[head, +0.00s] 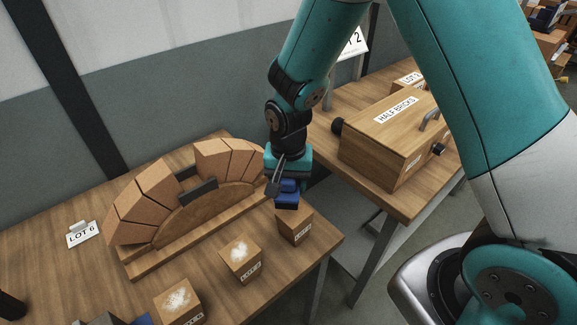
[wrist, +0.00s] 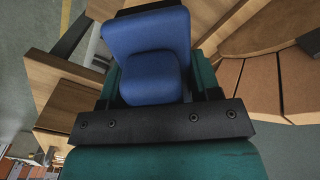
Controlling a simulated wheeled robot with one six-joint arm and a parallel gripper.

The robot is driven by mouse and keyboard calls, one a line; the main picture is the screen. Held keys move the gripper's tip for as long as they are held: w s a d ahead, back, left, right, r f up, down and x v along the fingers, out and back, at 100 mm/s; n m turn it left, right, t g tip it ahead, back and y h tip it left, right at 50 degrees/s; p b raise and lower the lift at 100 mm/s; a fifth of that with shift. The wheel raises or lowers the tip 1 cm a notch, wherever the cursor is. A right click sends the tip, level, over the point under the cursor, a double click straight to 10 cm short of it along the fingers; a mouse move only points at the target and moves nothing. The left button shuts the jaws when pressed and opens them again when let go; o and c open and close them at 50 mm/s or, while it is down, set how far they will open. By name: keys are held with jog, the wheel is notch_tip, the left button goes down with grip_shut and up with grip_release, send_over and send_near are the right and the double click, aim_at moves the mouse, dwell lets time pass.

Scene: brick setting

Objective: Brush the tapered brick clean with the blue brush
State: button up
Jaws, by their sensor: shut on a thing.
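My gripper (head: 286,178) is shut on the blue brush (head: 287,200), which hangs below the jaws. The brush also fills the middle of the wrist view (wrist: 148,55), between the jaws. Below it stands a brick-like block (head: 296,229) with a label on its front; its top is partly hidden by the brush. I cannot tell whether they touch. Two similar labelled blocks stand nearer the camera, the middle one (head: 241,262) and the left one (head: 180,303), both with white dust on top. The labels are too small to tell which block is the tapered brick.
An arch of wedge-shaped bricks (head: 148,204) on a wooden form stands behind the blocks, with a gap near its top. A LOT 6 card (head: 83,233) is at left. A second table at right holds a HALF BRICKS box (head: 385,145). The table's front edge is near the blocks.

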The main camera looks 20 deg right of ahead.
jog(key=shift+r+p, duration=0.6)
jog(key=shift+r, duration=0.5)
